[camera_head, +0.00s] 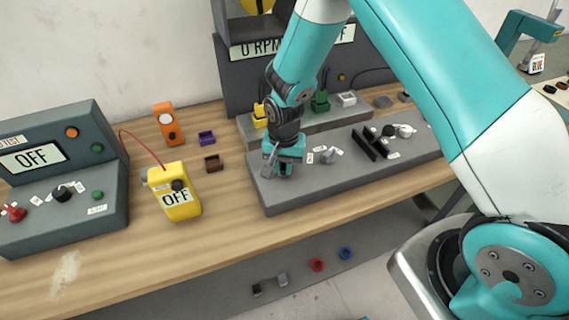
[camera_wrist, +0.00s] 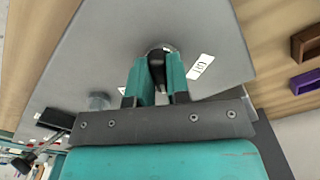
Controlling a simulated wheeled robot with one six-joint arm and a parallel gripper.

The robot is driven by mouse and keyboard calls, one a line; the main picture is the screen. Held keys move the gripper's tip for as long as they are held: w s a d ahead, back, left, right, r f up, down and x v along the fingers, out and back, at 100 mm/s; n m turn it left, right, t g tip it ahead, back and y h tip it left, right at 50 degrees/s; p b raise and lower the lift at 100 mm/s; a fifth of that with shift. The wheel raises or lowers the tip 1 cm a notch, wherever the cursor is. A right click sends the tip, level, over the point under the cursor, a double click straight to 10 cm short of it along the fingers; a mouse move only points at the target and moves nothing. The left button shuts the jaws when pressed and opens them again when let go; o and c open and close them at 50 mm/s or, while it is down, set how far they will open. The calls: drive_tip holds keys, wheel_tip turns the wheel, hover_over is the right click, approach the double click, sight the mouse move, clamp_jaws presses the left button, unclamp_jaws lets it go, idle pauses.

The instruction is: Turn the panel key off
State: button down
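The panel key is the small black piece (camera_wrist: 157,68) in the wrist view, standing on a round silver collar on the sloped grey panel (camera_wrist: 105,45). A white label (camera_wrist: 200,66) lies just to the right of it. My gripper (camera_wrist: 158,78) has a teal finger on each side of the key, and the key fills the narrow gap between them. In the head view my gripper (camera_head: 277,168) is down at the left end of the grey panel (camera_head: 285,197) and hides the key there. The key's exact angle is hard to read.
A grey knob (camera_head: 328,156) and black bar handles (camera_head: 370,143) stand to the right on the panel. A yellow OFF box (camera_head: 178,191) stands to the left on the wooden bench. A grey control box (camera_head: 61,222) with an OFF display is farther left.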

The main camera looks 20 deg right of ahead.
drive_tip(key=shift+n, duration=0.4)
drive_tip(key=n+b, duration=0.2)
drive_tip(key=n, duration=0.3)
drive_tip(key=shift+d+n, duration=0.1)
drive_tip(key=shift+n, duration=0.3)
drive_tip(key=n+b, duration=0.1)
drive_tip(key=n, duration=0.4)
drive_tip(key=shift+d, duration=0.1)
drive_tip(key=shift+n, duration=0.3)
drive_tip(key=c, duration=1.1)
unclamp_jaws()
wheel_tip(320, 180, up, 18)
drive_tip(key=shift+f+b, duration=0.25)
drive_tip(key=shift+b, duration=1)
